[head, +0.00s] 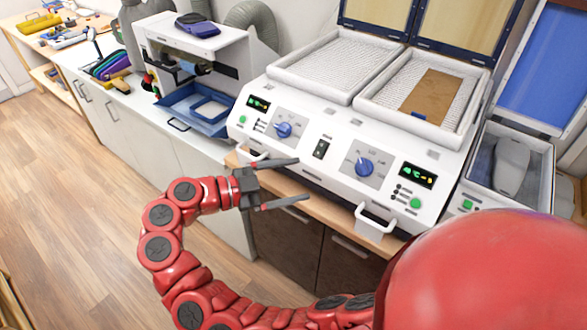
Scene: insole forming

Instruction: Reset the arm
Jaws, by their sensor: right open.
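My right gripper (298,181) is open and empty. Its two dark fingers point right, in front of the lower front edge of the white forming machine (325,150). My red right arm curves up from the bottom of the head view, with its wrist level and the gripper clear of the machine's knobs. I cannot tell if a fingertip touches the front edge. My left gripper is not in view. A large red rounded part of mine covers the lower right corner.
The machine has two open trays; a brown sheet (432,96) lies in the right one. Two handles jut from its front. A grey insole form (511,165) sits in a box at right. The wooden floor (75,190) is clear at left.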

